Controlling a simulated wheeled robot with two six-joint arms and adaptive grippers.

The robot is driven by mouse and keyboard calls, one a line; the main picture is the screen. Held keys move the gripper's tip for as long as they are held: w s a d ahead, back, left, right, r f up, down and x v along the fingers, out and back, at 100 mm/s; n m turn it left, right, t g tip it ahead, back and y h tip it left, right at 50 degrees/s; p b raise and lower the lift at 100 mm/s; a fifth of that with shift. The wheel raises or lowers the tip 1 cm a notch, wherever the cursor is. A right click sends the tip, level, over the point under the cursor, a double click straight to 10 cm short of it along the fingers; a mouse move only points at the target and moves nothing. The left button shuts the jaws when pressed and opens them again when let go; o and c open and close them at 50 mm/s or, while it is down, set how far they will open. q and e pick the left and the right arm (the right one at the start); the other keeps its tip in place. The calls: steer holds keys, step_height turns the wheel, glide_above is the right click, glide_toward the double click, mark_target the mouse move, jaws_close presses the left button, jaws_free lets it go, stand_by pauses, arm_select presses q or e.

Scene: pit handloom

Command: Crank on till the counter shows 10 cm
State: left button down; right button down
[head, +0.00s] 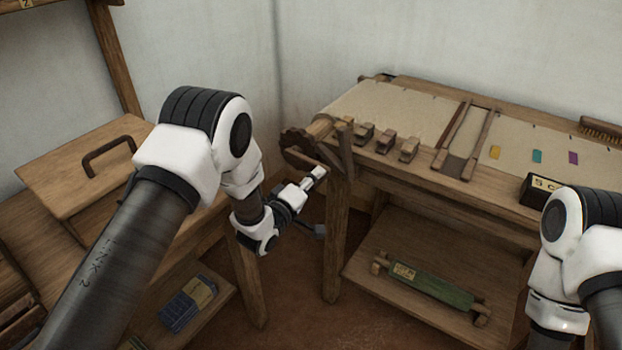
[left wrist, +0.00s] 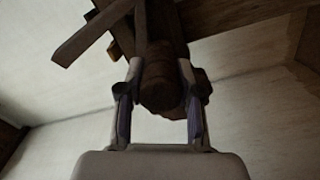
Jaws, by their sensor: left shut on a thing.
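The wooden loom (head: 470,215) stands at the right, with a toothed wooden wheel (head: 293,142) at its left end. My left gripper (head: 318,174) is at this end, below the wheel. In the left wrist view its two fingers (left wrist: 160,105) are shut on a round dark wooden crank handle (left wrist: 160,92). In the head view the grip itself is small and hard to make out. The counter (head: 528,188) is a black box on the right of the loom top. Its pale face shows "5 C", and my right arm hides the rest. My right gripper is out of view.
Small wooden blocks (head: 386,138) and coloured tabs (head: 537,156) lie on the loom top. A green bar (head: 432,286) lies on the lower shelf. A wooden chest with a handle (head: 108,148) stands left, near my left arm. The loom's front leg (head: 337,240) is close to my left gripper.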

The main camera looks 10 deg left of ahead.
arm_select(q)
step_height(320, 180, up, 2)
steer(key=shift+r+n+p, duration=0.25)
steer(key=shift+n+p, duration=0.7)
steer(key=shift+n, duration=0.25)
steer(key=shift+w+a+r+n+p, duration=0.1)
steer(key=shift+a+r+n+p, duration=0.1)
steer(key=shift+r+n+p, duration=0.55)
steer(key=shift+f, duration=0.15)
steer(key=c, duration=0.8)
jaws_free()
steer(key=shift+o, duration=0.2)
steer(key=v, duration=1.2)
